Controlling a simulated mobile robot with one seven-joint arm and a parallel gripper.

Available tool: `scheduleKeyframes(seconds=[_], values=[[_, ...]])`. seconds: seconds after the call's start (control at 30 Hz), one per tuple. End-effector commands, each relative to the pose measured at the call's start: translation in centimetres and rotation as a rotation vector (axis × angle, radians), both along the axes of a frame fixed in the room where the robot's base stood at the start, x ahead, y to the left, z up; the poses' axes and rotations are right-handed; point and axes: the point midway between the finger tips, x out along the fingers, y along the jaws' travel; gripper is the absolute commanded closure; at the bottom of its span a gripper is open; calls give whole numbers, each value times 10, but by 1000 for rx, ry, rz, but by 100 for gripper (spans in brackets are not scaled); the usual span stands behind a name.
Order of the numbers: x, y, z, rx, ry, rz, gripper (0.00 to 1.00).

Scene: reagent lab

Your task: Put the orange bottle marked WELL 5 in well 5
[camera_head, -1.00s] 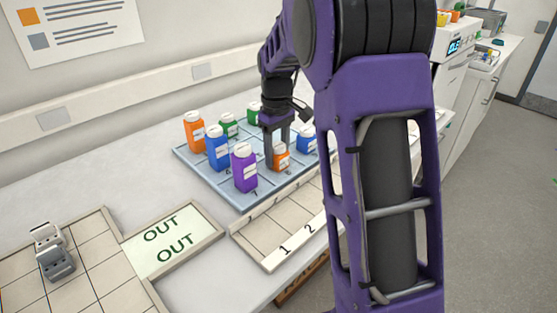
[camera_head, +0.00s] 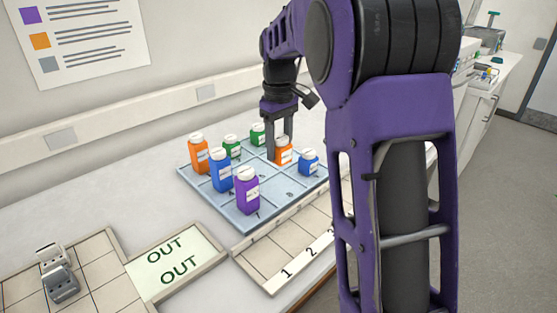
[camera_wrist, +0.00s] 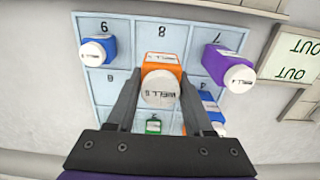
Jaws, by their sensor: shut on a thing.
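The orange bottle marked WELL 5 (camera_wrist: 162,64) has a white cap and is upright between my fingers. My gripper (camera_head: 281,143) is shut on it; both fingers (camera_wrist: 158,98) flank the bottle in the wrist view. In the head view the orange bottle (camera_head: 284,155) appears raised over the blue rack (camera_head: 272,205), in its middle area. In the wrist view it lies in the middle column, below the empty well 8 (camera_wrist: 161,33). Well 5 is mostly hidden behind the bottle and gripper. I cannot tell how high the base is.
Around it stand a purple bottle (camera_head: 247,192), blue bottles (camera_head: 220,175) (camera_head: 308,166), green bottles (camera_head: 231,148) (camera_head: 257,137) and another orange bottle (camera_head: 199,157). An OUT tray (camera_head: 215,262) and numbered holder (camera_head: 278,250) lie in front. A grey clip-like object (camera_head: 60,280) is at left.

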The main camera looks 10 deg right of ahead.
Motion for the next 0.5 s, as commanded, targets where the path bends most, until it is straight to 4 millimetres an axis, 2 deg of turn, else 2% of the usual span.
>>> scheduleKeyframes(seconds=[0.03,0.2,0.4,0.5], values=[[2,1,10,0,-1,1,100],[26,13,26,-1,3,4,100],[66,35,28,-2,4,4,100],[80,44,25,-2,3,4,100]])
